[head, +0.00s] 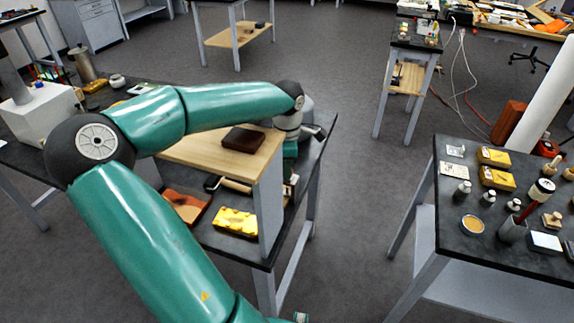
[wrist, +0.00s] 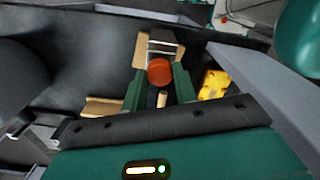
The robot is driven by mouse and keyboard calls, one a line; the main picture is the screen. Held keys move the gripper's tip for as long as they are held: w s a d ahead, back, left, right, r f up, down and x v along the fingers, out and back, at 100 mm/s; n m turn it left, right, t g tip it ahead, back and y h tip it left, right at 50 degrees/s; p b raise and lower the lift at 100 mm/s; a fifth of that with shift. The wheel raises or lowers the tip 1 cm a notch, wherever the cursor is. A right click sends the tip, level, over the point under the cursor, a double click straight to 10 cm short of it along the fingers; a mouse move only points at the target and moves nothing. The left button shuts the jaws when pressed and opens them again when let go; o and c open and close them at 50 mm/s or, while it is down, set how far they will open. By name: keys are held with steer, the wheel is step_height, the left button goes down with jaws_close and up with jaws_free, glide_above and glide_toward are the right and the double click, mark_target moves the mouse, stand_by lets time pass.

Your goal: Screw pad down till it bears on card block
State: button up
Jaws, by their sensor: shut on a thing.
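In the wrist view my gripper (wrist: 159,72) has its two green fingers on either side of a round orange-red knob (wrist: 160,71), and it is shut on it. A light tan block (wrist: 141,50) with metal bars across it lies just beyond the knob. I cannot tell whether this is the card block. The screw pad is not clearly visible, so any gap or contact under it is hidden. In the head view the green hand (head: 290,165) is low beside the wooden shelf, and its fingertips are hidden.
The wooden shelf (head: 215,158) carries a dark brown block (head: 243,139). A yellow block (head: 236,222) and a red-brown block (head: 186,207) lie below; the yellow block also shows in the wrist view (wrist: 214,84). A grey panel (head: 270,200) stands beside them. A side bench (head: 460,222) holds bottles.

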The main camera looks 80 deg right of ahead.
stand_by(0.4)
steer(key=o, duration=1)
steer(key=shift+c, duration=0.2)
step_height(320, 180, up, 14)
steer(key=shift+s+f, duration=0.1)
stand_by(0.4)
